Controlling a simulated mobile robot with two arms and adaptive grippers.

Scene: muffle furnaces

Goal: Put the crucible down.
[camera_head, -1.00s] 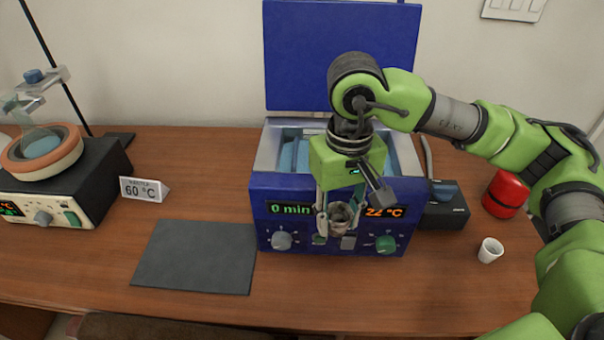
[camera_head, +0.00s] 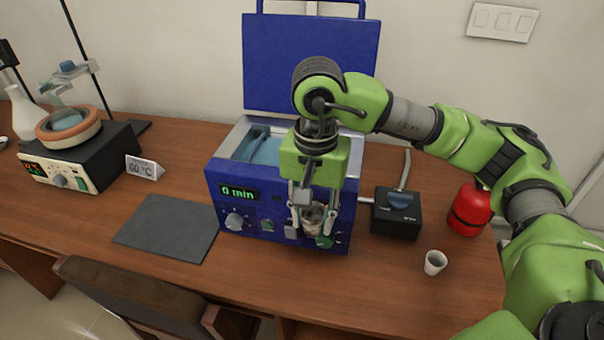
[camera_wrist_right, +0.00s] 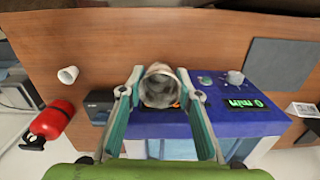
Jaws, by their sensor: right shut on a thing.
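The crucible (camera_head: 313,219) is a small grey, stained cup. My right gripper (camera_head: 314,222) points down and is shut on it, in front of the right part of the blue furnace's (camera_head: 222,212) front panel. In the right wrist view the crucible (camera_wrist_right: 159,88) sits between the two fingers (camera_wrist_right: 160,92), its round opening facing the camera. It looks held above the table. My left gripper is not in view.
A dark grey mat (camera_head: 168,228) lies clear, left of the furnace. A small white cup (camera_head: 434,262), a black switch box (camera_head: 397,214) and a red canister (camera_head: 469,208) stand to the right. A hotplate (camera_head: 75,165) and a 60 °C sign (camera_head: 144,168) are at the left.

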